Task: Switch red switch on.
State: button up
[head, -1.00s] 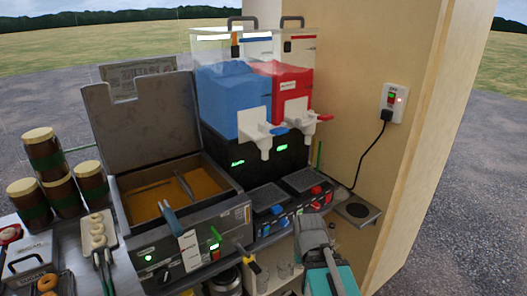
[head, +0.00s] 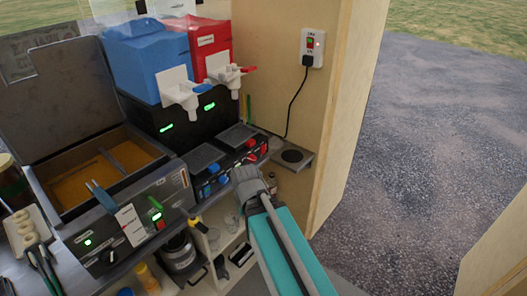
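The slush machine (head: 172,122) has a blue tank (head: 150,58) and a red tank (head: 208,48). On its front panel are small red controls (head: 250,143) on the right and blue ones (head: 213,169) on the left. They are too small to tell which is a switch or how it is set. My arm comes up from the bottom, and its grey end (head: 249,184) is just below and in front of the red controls, apparently apart from them. The fingers cannot be made out, so I cannot tell whether my gripper is open or shut.
Shelves with jars are below the counter.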

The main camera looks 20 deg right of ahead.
jog(key=shift+w+d, duration=0.1)
jog(key=shift+w, duration=0.2)
jog(key=c, duration=0.7)
jog(key=shift+w+d+m, duration=0.25)
jog(key=shift+w+m, duration=0.35)
jog(key=shift+m, duration=0.2)
jog(key=c, duration=0.4)
jog(key=w+d+m, duration=0.1)
jog(key=w+m, duration=0.1)
jog(key=w+d+m+t+y, duration=0.1)
jog(key=w+m, duration=0.1)
jog(key=w+d+m, duration=0.2)
jog(key=w+m, duration=0.1)
jog(key=shift+w+r+y, duration=0.1)
jog(key=shift+r+y, duration=0.2)
jog(key=shift+r, duration=0.1)
grip_shut()
jog(key=w+d+r+m+t+y, duration=0.1)
jog(key=w+d+r+m+t, duration=0.1)
jog(key=w+d+m, duration=0.6)
jog(key=w+d+r+m+t+y+p, duration=0.1)
jog(key=w+d+r+m+t, duration=0.1)
jog(key=w+d+m, duration=0.6)
jog(key=shift+w+d+r+m+t, duration=0.3)
jog(key=shift+d+m+t, duration=0.5)
jog(key=shift+d+m, duration=1.8)
jog(key=shift+a, duration=0.15)
